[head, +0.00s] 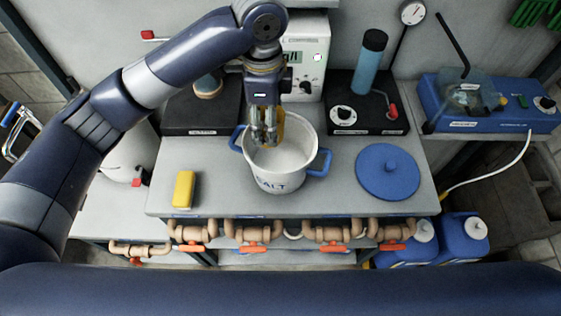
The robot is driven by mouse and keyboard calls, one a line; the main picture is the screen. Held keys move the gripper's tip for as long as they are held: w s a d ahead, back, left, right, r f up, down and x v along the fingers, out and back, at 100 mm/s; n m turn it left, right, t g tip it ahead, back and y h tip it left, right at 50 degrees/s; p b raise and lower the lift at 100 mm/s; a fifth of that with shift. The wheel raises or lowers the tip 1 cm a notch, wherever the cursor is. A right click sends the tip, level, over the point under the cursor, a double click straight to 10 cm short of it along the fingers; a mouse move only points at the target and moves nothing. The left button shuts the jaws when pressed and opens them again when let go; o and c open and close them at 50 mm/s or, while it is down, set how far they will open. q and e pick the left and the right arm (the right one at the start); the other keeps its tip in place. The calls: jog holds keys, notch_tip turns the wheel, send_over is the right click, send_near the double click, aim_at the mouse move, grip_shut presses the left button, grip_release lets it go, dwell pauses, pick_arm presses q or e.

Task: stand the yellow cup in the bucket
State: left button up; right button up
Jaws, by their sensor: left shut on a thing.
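The bucket (275,181) is a white pot with blue handles and the word SALT on its front, standing on the grey bench. My left gripper (264,139) points down over the bucket's mouth, its fingertips within the outline of the rim. It is shut on the yellow cup (281,124), of which only a strip shows beside and behind the fingers. The rest of the cup is hidden, and I cannot tell whether it touches the bucket's floor. My right gripper is not in view.
A blue round lid (387,172) lies right of the bucket, and a yellow block (184,188) lies left of it. Black-based devices (368,117) and a white control box (312,55) stand behind. Pipes with orange valves (333,248) run below the front edge.

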pick_arm(q)
jog(key=shift+w+d+f+m+b, duration=0.15)
jog(key=shift+d+f+m, duration=0.25)
jog(key=shift+d+m, duration=0.2)
jog(key=shift+d+f+m+b, duration=0.15)
jog(key=shift+d+f+m, duration=0.25)
jog(key=shift+d+m, duration=0.2)
jog(key=shift+d+f, duration=0.1)
jog(key=shift+f, duration=0.15)
jog(key=p, duration=0.3)
send_over(280, 163)
notch_tip(280, 163, down, 9)
jog(key=shift+r, duration=0.1)
jog(key=shift+f, duration=0.4)
jog(key=shift+f, duration=0.15)
jog(key=o, duration=1.1)
